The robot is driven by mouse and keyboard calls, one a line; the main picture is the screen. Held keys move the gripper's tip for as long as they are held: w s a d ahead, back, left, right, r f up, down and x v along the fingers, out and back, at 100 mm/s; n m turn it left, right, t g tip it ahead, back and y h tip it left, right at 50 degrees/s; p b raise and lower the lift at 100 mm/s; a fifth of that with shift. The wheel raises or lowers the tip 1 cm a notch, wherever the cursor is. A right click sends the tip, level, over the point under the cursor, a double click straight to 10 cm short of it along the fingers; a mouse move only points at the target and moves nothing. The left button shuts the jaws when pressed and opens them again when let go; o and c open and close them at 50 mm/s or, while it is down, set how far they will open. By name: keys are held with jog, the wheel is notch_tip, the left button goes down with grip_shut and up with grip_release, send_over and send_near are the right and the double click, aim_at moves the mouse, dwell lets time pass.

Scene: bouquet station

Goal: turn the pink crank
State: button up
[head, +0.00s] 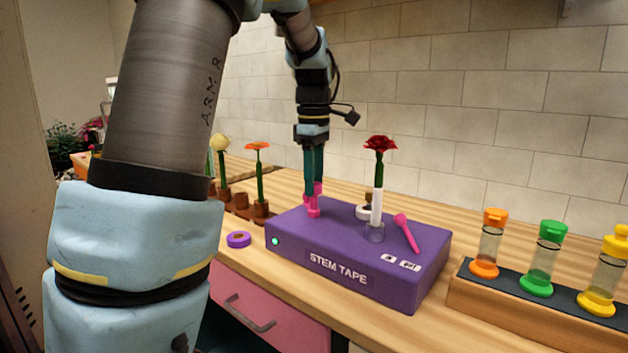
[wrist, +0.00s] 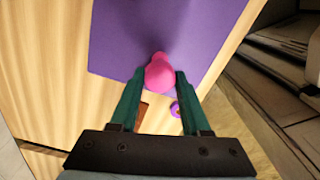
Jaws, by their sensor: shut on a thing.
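The pink crank (head: 313,210) stands on the left part of the top of the purple stem tape box (head: 345,260). My gripper (head: 314,188) points straight down over it, with its green fingers shut on the crank's knob. In the wrist view the rounded pink knob (wrist: 158,73) sits between the two fingertips, above the purple box top (wrist: 150,30). The fingers and knob hide most of the crank's lower part. A red rose (head: 380,145) with a white-wrapped stem stands upright in a clear holder on the box, right of my gripper.
A pink lever (head: 407,232) leans on the box, right of the rose. A purple ring (head: 239,240) lies left of the box. Several flowers in brown holders (head: 261,210) stand behind it. A wooden rack (head: 520,310) with capped tubes is at right.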

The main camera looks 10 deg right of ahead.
grip_shut()
jog(key=shift+r+m, duration=0.1)
jog(key=shift+m, duration=0.2)
jog(key=m+p, duration=0.2)
jog(key=shift+m, duration=0.3)
jog(key=m+p, duration=0.1)
jog(key=m, duration=0.4)
jog(key=shift+p, duration=0.4)
jog(key=shift+m, duration=0.4)
jog(key=o, duration=1.1)
grip_release()
jog(key=shift+c, duration=0.2)
